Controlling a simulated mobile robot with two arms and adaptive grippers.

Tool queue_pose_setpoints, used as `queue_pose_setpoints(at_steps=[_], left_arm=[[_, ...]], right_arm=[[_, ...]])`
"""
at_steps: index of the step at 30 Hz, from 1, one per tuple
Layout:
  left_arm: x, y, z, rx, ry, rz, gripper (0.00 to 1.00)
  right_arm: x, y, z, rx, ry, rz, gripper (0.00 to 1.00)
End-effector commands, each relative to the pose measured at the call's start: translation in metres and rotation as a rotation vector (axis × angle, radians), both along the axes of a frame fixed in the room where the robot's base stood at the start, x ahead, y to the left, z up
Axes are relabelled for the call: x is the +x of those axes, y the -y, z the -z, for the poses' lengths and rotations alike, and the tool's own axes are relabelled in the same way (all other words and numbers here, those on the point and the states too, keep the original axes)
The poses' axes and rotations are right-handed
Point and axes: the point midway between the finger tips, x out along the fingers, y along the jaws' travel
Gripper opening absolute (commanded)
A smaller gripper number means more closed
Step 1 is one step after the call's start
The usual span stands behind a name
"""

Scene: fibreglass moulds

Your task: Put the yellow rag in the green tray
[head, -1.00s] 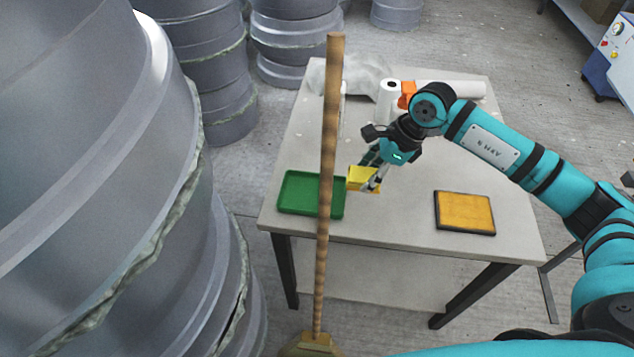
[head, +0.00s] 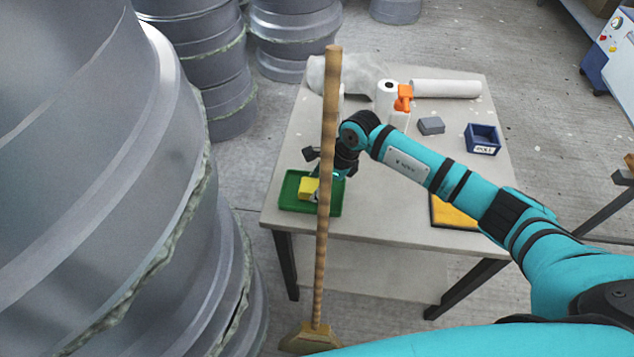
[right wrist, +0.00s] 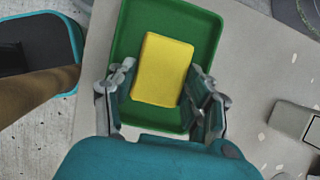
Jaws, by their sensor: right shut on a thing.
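The yellow rag (head: 308,187) is a small folded block. It also shows in the right wrist view (right wrist: 162,68), over the floor of the green tray. My right gripper (head: 317,190) is shut on it, with one finger on each side. The green tray (head: 293,204) lies on the left front of the table, and its rim surrounds the rag in the right wrist view (right wrist: 125,40). I cannot tell whether the rag touches the tray floor. The broom handle hides part of the gripper and tray in the head view. My left gripper is not in view.
An upright broom (head: 325,150) stands before the table (head: 375,222), crossing the tray in view. A yellow-topped pad (head: 453,213), blue bin (head: 482,139), grey block (head: 431,126), orange-topped spray bottle (head: 403,98) and paper rolls are on the table. Large grey moulds (head: 90,180) crowd the left.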

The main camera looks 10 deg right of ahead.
Motion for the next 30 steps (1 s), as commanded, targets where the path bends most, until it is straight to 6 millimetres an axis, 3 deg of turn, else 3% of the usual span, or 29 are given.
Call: queue_pose_setpoints(at_steps=[2, 13, 14, 18, 30], left_arm=[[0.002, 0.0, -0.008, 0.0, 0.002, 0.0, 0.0], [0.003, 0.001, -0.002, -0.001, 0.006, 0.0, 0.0], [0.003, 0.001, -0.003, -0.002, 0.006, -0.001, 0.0], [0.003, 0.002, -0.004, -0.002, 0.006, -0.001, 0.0], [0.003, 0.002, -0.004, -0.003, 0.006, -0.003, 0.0]], right_arm=[[0.001, -0.004, 0.002, 0.001, 0.0, 0.0, 0.25], [0.002, -0.003, 0.01, 0.0, 0.002, -0.001, 0.25], [0.002, -0.003, 0.008, 0.0, 0.002, -0.001, 0.55], [0.002, -0.003, 0.008, 0.0, 0.002, -0.001, 0.73], [0.002, -0.001, -0.001, 0.0, 0.004, -0.002, 0.74]])
